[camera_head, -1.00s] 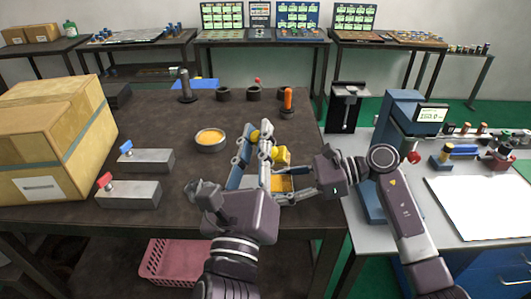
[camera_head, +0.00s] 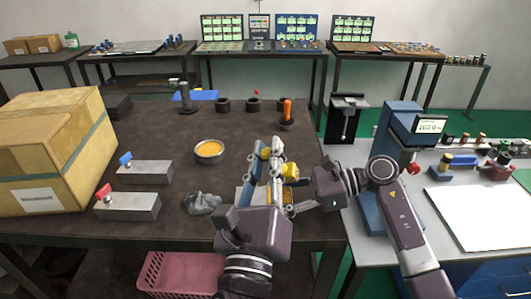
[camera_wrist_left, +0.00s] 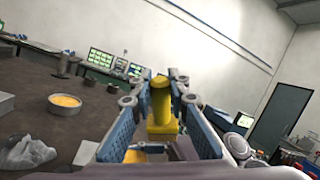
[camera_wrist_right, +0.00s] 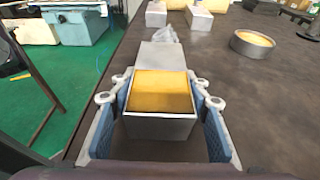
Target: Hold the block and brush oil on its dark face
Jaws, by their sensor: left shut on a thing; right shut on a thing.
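My left gripper (camera_wrist_left: 160,82) is shut on a yellow brush (camera_wrist_left: 160,100), which stands between its fingers. Yellow parts of the brush (camera_head: 290,171) show beside the left fingers in the head view. My right gripper (camera_wrist_right: 155,98) is shut on a grey metal block (camera_wrist_right: 160,128). The block's upper face is amber in the right wrist view, and no dark face shows. In the head view the left fingers partly hide the block. A round metal bowl (camera_head: 209,158) of amber liquid stands left of the grippers. Whether the bristles touch the block is hidden.
A crumpled grey cloth (camera_head: 202,203) lies left of my left gripper. An orange-handled tool (camera_head: 287,112) and dark cups stand behind.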

